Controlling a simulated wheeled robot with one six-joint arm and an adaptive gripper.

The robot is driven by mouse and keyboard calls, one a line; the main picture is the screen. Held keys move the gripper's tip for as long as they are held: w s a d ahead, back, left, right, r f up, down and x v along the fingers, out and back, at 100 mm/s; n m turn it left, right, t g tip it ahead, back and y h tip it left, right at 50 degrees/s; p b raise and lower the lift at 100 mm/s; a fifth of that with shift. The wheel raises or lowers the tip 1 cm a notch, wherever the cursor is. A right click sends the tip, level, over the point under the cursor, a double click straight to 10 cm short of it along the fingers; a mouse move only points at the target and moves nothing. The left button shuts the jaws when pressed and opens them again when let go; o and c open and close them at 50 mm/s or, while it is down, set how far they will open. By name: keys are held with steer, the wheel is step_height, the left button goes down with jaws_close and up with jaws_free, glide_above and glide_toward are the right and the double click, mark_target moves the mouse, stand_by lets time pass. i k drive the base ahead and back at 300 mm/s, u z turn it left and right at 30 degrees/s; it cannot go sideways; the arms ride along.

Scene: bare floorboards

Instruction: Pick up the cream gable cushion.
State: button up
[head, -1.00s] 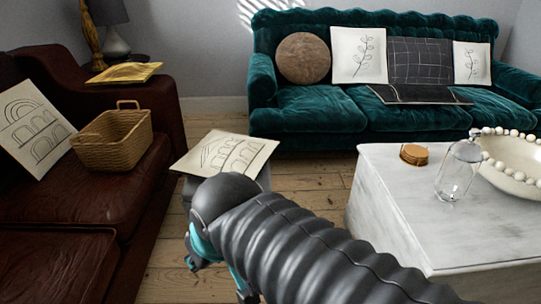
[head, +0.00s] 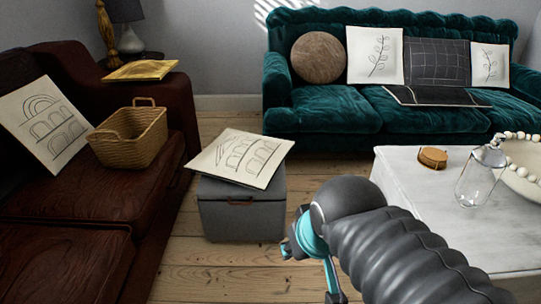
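A cream cushion (head: 240,156) with dark line-drawn arches and slanting, gable-like lines lies tilted on top of a grey box (head: 240,212) in the head view. It overhangs the box's edges. A second cream cushion (head: 46,124), with a rounded arch drawn over smaller arches, leans against the back of the brown leather sofa at left. My gripper (head: 312,273) is right of the grey box and lower in the picture, apart from the cushion. Its teal and dark fingers are spread, with nothing seen between them. My arm partly hides the gripper.
A wicker basket (head: 130,136) sits on the brown sofa (head: 60,200). A white table (head: 400,180) at right bears coasters (head: 432,157), a glass jar (head: 475,183) and a beaded bowl (head: 525,175). A green sofa (head: 325,108) stands behind. Bare floorboards (head: 215,275) lie in front.

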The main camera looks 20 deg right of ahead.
mark_target(251, 161)
steer(key=z, duration=0.05)
steer(key=k, duration=0.4)
steer(key=z, duration=0.05)
steer(key=i, duration=0.85)
steer(key=u, duration=0.9)
steer(key=i, duration=0.3)
steer(key=u, duration=0.3)
